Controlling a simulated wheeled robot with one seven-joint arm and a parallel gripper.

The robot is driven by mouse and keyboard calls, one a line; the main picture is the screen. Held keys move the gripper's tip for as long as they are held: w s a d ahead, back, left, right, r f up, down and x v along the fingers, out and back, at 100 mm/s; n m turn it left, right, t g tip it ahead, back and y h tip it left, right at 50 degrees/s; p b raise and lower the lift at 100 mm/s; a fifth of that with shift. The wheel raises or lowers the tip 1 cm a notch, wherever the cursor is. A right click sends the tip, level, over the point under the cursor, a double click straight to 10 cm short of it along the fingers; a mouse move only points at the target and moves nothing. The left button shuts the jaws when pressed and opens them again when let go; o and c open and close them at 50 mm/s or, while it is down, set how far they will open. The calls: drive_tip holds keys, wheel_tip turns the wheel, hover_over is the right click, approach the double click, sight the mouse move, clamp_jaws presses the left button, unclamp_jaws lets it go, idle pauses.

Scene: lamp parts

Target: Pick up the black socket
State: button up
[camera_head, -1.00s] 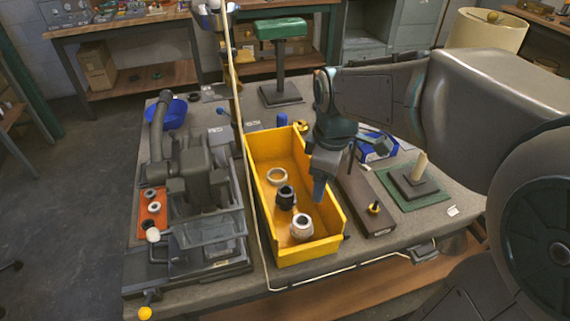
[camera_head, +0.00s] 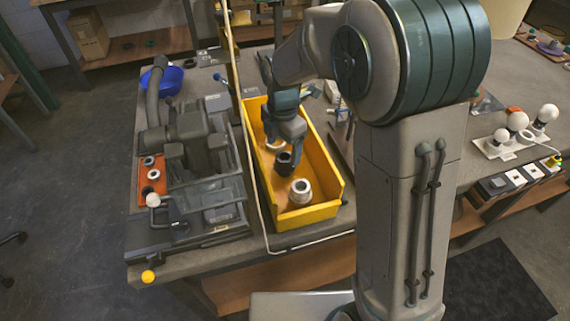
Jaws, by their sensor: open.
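The black socket (camera_head: 283,164) sits in the yellow bin (camera_head: 322,213), between two white ring-like parts. It is dark and short, and its upper part is partly covered by my gripper. My gripper (camera_head: 290,150) points down into the bin, directly over the black socket in the picture. The jaws are open; I cannot tell whether the fingers are around the socket or just above it. A white socket (camera_head: 300,191) stands nearer the bin's front. A white ring (camera_head: 275,143) lies behind, partly hidden by my gripper.
A thin pole crosses the view along the bin's left side. Light bulbs (camera_head: 517,124) stand on a white board at the right. The bin walls surround my gripper.

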sight(285, 162)
drive_tip(key=shift+d+f+p, duration=0.15)
drive_tip(key=shift+f, duration=1.55)
drive_tip(key=shift+d+f+p, duration=0.1)
drive_tip(key=shift+f+p, duration=0.05)
drive_tip(key=shift+f, duration=1.5)
drive_tip(key=c, duration=1.1)
